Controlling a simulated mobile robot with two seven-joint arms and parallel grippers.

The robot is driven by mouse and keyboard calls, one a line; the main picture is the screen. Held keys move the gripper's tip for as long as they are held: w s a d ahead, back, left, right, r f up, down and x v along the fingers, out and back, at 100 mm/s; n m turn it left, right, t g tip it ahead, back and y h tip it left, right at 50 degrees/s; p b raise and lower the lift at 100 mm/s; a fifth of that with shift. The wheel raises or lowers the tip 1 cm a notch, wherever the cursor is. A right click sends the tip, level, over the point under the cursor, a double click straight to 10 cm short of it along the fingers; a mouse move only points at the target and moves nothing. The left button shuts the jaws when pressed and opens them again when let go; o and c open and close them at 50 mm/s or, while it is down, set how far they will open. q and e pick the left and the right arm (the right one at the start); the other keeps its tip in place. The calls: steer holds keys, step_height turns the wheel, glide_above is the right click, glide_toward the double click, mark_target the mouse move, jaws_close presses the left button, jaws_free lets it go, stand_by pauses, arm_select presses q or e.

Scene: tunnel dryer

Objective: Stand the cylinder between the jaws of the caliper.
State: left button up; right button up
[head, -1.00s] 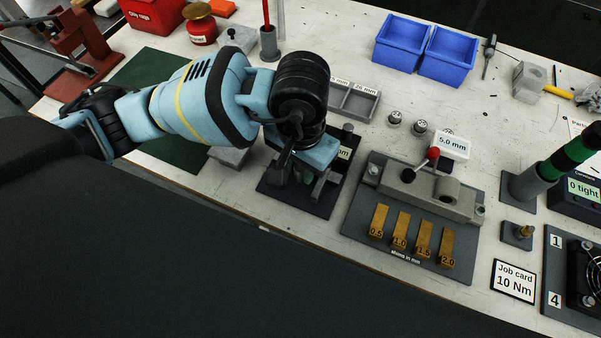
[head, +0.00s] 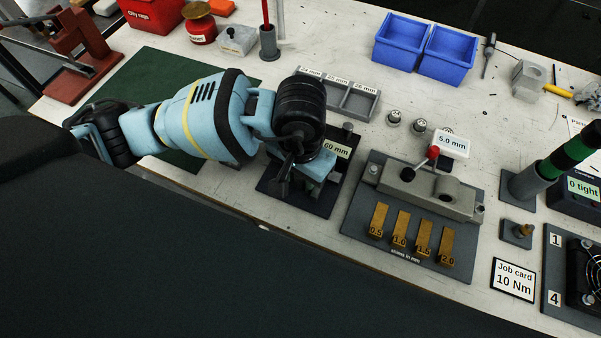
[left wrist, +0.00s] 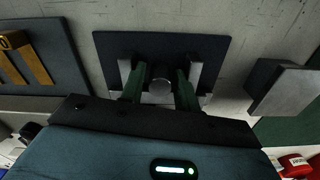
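The caliper stands on a dark base plate (head: 318,203) with a "60 mm" label (head: 336,149). In the left wrist view its two pale jaws (left wrist: 196,73) rise from the dark plate, one at each side. My left gripper (head: 300,186) is over the caliper. The head view hides the cylinder behind my gripper. My right gripper is not in view.
A shim plate (head: 352,222) with a clamp and brass shims lies right of the caliper. Behind are a grey compartment tray (head: 372,108), small metal cylinders (head: 394,118) and blue bins (head: 447,58). In the left wrist view a grey block (left wrist: 288,92) stands right of the caliper.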

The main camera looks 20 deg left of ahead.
arm_select(q)
steer(key=shift+r, duration=0.1)
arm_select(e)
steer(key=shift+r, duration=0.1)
